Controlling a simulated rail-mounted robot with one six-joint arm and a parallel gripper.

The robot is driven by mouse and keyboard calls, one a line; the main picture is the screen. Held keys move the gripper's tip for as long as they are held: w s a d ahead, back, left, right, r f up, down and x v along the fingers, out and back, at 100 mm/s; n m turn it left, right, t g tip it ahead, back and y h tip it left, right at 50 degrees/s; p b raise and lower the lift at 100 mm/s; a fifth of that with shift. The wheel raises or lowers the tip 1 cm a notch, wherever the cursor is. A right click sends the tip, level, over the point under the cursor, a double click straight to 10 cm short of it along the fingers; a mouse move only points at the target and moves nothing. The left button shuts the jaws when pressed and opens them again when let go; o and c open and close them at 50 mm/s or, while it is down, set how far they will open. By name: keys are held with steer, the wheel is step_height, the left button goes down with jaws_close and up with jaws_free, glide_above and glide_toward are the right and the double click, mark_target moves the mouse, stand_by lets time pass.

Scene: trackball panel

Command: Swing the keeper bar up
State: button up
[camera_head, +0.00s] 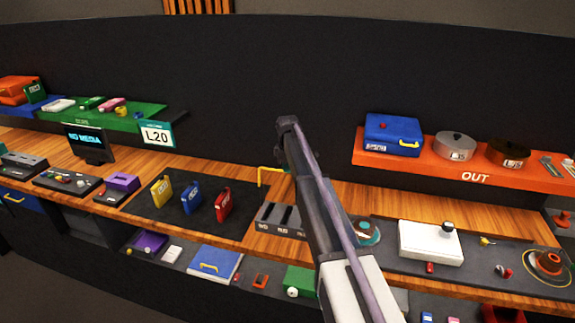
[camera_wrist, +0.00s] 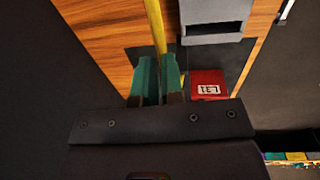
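A thin yellow bar (camera_head: 271,171) with a bent end stands at the bench's back edge, left of my arm in the head view. I take it for the keeper bar. In the wrist view a yellow bar (camera_wrist: 154,25) runs down from the top edge to the tips of my gripper (camera_wrist: 158,58). The two teal fingers are close together, with the bar in line with the narrow gap. Whether they touch or grip it cannot be told. In the head view my gripper is hidden behind my arm.
In the wrist view, a grey block (camera_wrist: 213,28) and a red block marked L31 (camera_wrist: 207,83) sit right of the fingers. The head view shows a slotted grey holder (camera_head: 281,219), a white box with a black knob (camera_head: 428,241) and an orange OUT shelf (camera_head: 450,172).

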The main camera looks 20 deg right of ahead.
steer(key=shift+o, duration=0.9)
steer(key=r+p, duration=0.1)
steer(key=p, duration=0.1)
steer(key=r+p, duration=0.1)
steer(key=p, duration=0.1)
steer(key=r+p, duration=0.2)
steer(key=shift+w+d+r, duration=0.1)
steer(key=shift+w+d, duration=0.2)
steer(key=shift+d, duration=0.05)
step_height(320, 180, up, 6)
steer(key=s+a+p, duration=0.1)
steer(key=s+p, duration=0.1)
steer(key=p, duration=0.4)
steer(key=shift+r, duration=0.25)
steer(key=shift+a, duration=0.1)
